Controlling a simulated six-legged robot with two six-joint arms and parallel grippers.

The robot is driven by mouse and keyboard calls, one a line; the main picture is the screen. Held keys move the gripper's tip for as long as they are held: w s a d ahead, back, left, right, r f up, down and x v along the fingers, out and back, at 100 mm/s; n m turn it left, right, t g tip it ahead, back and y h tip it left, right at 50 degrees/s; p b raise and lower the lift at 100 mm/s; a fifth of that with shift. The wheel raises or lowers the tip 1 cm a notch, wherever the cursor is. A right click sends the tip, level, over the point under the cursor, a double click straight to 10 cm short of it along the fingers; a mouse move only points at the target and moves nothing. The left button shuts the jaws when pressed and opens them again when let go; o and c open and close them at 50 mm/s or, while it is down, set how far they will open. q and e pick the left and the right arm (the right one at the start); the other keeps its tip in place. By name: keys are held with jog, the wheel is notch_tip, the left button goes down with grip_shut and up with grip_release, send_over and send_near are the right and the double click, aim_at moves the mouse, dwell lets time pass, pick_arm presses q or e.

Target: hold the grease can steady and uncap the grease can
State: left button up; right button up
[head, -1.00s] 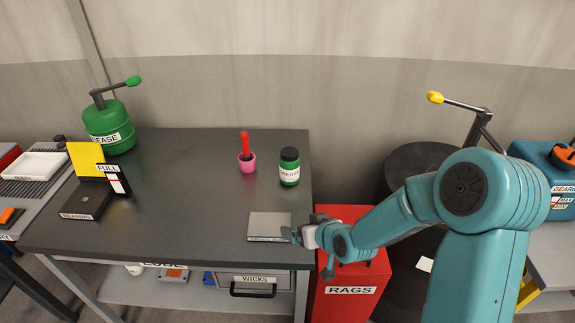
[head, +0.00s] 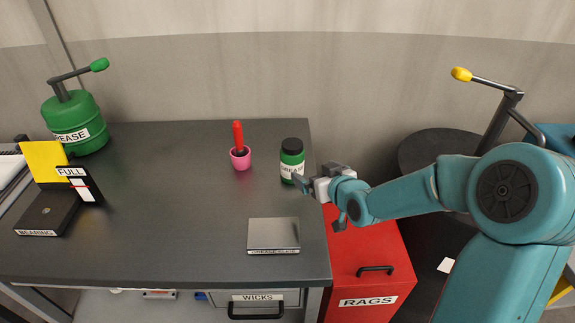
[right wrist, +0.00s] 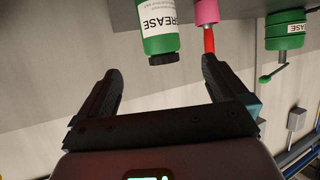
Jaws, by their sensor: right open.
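The grease can (head: 292,168) is a small green jar with a white label and a black cap (head: 292,146). It stands upright near the right edge of the dark table. In the right wrist view the grease can (right wrist: 156,22) appears upside down, beyond the fingertips, with its cap (right wrist: 163,59) on. My right gripper (head: 305,182) is beside the can's lower right side in the head view; its fingers (right wrist: 160,70) are open with nothing between them. My left gripper is not in view.
A pink cup (head: 241,160) with a red-handled tool stands left of the can. A flat grey plate (head: 274,234) lies in front. A large green grease pump (head: 75,122) and a bearing stand (head: 48,210) are at left. A red rags bin (head: 375,265) stands beside the table.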

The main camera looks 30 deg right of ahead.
jog(key=p+x, duration=0.2)
jog(key=x, duration=0.7)
jog(key=shift+w, duration=0.35)
jog(key=shift+d+p, duration=0.1)
jog(key=shift+p, duration=0.2)
jog(key=p+x, duration=0.2)
jog(key=x, duration=0.3)
jog(key=shift+w, duration=0.2)
jog(key=shift+d+f, duration=0.1)
jog(key=shift+w, duration=0.2)
jog(key=c, duration=1.2)
jog(key=shift+s, duration=0.1)
jog(key=shift+c, duration=0.3)
jog(key=shift+r, duration=0.45)
notch_tip(320, 180, up, 14)
jog(key=shift+f+b, duration=0.15)
jog(key=shift+b, duration=0.9)
notch_tip(320, 180, up, 6)
jog(key=p, duration=0.3)
send_over(297, 161)
jog(key=w, duration=0.3)
jog(key=shift+w+d+f, duration=0.1)
jog(key=shift+d+f, duration=0.1)
jog(key=shift+d, duration=0.1)
